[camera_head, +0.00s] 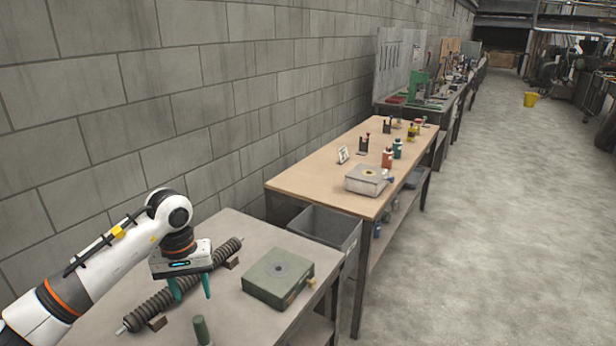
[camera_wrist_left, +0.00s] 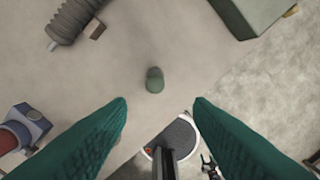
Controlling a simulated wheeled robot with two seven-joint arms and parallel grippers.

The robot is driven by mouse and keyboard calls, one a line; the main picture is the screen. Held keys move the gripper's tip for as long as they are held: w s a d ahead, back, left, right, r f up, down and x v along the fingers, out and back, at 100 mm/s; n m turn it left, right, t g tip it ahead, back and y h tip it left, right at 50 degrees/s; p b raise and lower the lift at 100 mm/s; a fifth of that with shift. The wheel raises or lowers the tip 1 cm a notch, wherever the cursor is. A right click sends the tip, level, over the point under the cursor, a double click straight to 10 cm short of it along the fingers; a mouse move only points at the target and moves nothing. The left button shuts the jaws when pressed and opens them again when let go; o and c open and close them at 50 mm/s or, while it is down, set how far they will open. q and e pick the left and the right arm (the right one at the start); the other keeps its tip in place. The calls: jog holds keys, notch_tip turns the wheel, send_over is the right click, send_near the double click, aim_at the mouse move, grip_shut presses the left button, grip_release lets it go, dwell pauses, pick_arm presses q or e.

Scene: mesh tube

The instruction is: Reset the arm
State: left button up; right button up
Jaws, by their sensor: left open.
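My left arm comes in from the left in the head view. Its gripper (camera_head: 191,291) hangs over the near table with its green fingers pointing down, open and with nothing between them. In the wrist view the fingers (camera_wrist_left: 160,105) are wide apart. The grey ribbed mesh tube (camera_head: 150,309) lies on the near table, partly hidden behind the gripper; one end of it shows at the top left of the wrist view (camera_wrist_left: 70,20). My right gripper is not in view.
A green box (camera_head: 278,280) and an upright green cylinder (camera_head: 201,330) stand on the near table (camera_head: 240,318). A grey bin (camera_head: 330,230) stands beyond it, before a wooden table (camera_head: 310,180) with bottles and a metal box (camera_head: 367,180). A block wall runs along the left.

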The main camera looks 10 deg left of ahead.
pick_arm(q)
jog(key=s+d+f+n+t+h, duration=0.1)
jog(key=s+d+n+t+h, duration=0.15)
jog(key=d+h, duration=1.2)
jog(key=d+r+n+t+h, duration=0.4)
jog(key=d+r+n+t, duration=0.6)
jog(key=n, duration=0.8)
jog(key=a+f+n+t+y, duration=0.1)
jog(key=a+n+t+y, duration=0.3)
jog(key=n+y, duration=0.55)
jog(key=a+f+n+t+y, duration=0.2)
jog(key=a+n+t+y, duration=0.25)
jog(key=n, duration=0.95)
jog(key=s+a+f+n+g+y, duration=0.4)
jog(key=a+f+n+g+y, duration=0.15)
jog(key=f+n, duration=0.45)
jog(key=s+f+n+g+h, duration=0.1)
jog(key=s+f+n+g, duration=0.5)
jog(key=s, duration=0.4)
jog(key=s+f+n+g, duration=0.5)
jog(key=s+f+g, duration=0.1)
jog(key=s, duration=0.4)
notch_tip(320, 180, down, 28)
jog(key=s+g, duration=0.1)
jog(key=s, duration=0.1)
jog(key=s+a+f+g, duration=0.1)
jog(key=s+a+f, duration=0.1)
jog(key=s+f, duration=1.2)
jog(key=shift+s+f, duration=0.2)
jog(key=shift+s, duration=0.7)
